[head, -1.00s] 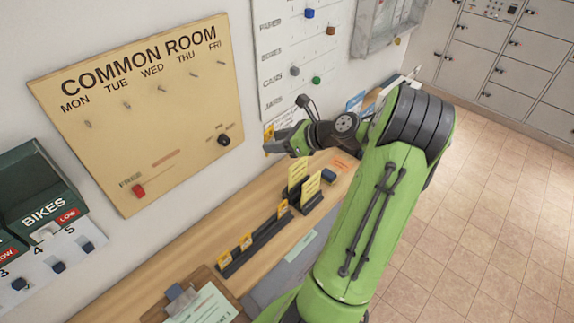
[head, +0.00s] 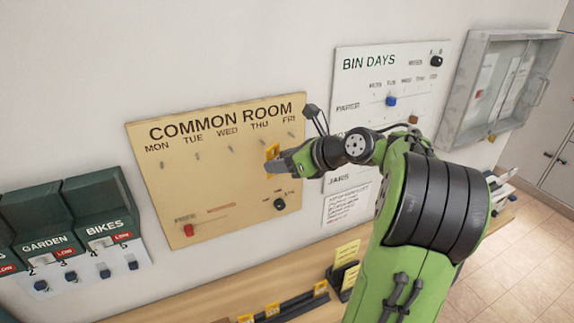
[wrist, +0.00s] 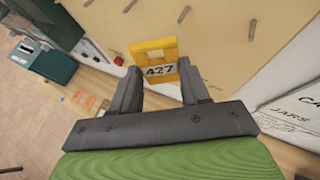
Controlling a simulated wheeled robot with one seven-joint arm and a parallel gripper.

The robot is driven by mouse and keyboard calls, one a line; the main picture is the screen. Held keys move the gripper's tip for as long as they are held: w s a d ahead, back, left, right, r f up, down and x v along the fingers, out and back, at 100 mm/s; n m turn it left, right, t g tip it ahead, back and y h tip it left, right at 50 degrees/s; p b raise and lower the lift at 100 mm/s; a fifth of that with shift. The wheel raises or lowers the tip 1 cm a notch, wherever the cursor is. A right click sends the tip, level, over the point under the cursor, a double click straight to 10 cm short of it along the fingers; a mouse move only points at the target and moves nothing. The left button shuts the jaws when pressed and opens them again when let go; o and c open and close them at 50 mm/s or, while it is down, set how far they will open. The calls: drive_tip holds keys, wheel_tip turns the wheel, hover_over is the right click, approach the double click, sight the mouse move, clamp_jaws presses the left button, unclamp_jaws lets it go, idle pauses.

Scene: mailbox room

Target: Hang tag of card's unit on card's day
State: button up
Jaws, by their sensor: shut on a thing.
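My gripper (head: 274,163) is shut on a yellow tag (wrist: 155,53) marked 427. The tag has a square opening in its upper part. In the head view the tag (head: 271,152) appears in front of the right part of the tan COMMON ROOM board (head: 215,190), below THU. The board has a row of pegs under MON to FRI; the MON peg (head: 159,166) and WED peg (head: 232,150) look bare. In the wrist view a peg (wrist: 184,14) stands beyond the tag, which appears apart from it. Yellow cards (head: 347,252) stand in a dark holder; their writing is unreadable.
More yellow tags (head: 272,309) sit in a dark rack (head: 298,307) on the wooden shelf (head: 190,297). A red slider (head: 188,230) and black knob (head: 280,204) sit low on the board. The BIN DAYS board (head: 360,80) is to the right, green bins (head: 105,205) to the left.

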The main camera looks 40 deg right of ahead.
drive_tip(key=w, duration=0.2)
drive_tip(key=w+d, duration=0.1)
drive_tip(key=w, duration=0.1)
drive_tip(key=w+f, duration=0.1)
drive_tip(key=w, duration=0.1)
drive_tip(key=shift+w+d+f, duration=0.1)
drive_tip(key=shift+w+d, duration=0.15)
drive_tip(key=shift+d, duration=0.15)
drive_tip(key=shift+f, duration=0.1)
drive_tip(key=shift+f, duration=0.1)
idle(0.5)
drive_tip(key=o, duration=0.8)
drive_tip(key=shift+s, duration=0.1)
drive_tip(key=shift+o, duration=1.2)
drive_tip(key=shift+s+a, duration=0.1)
drive_tip(key=shift+a, duration=0.05)
